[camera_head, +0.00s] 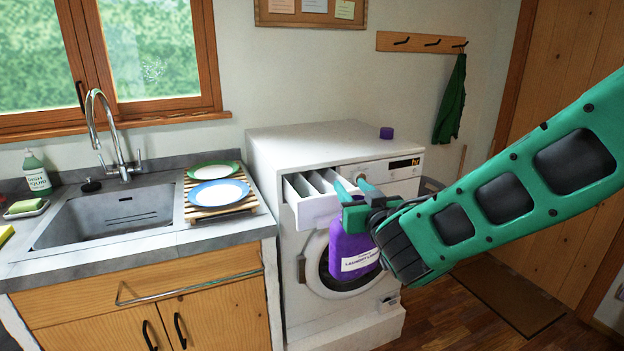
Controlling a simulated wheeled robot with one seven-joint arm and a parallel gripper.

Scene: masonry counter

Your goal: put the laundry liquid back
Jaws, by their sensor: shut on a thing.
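The laundry liquid (351,255) is a purple bottle with a white label, in front of the washing machine's round door. My gripper (354,190) is shut on the laundry liquid near its top and holds it upright, clear of the floor. The fingers hide the bottle's neck. A purple cap (386,133) lies on top of the white washing machine (290,138), apart from the bottle. The machine's detergent drawer (312,208) is pulled open, just left of my gripper, with its compartments showing.
A counter with a sink (110,218) is at left. Two plates (218,193) lie on a wooden rack by the machine. A dish liquid bottle (36,174) stands behind the sink. The machine's top is mostly clear. A brown mat (510,300) lies at right.

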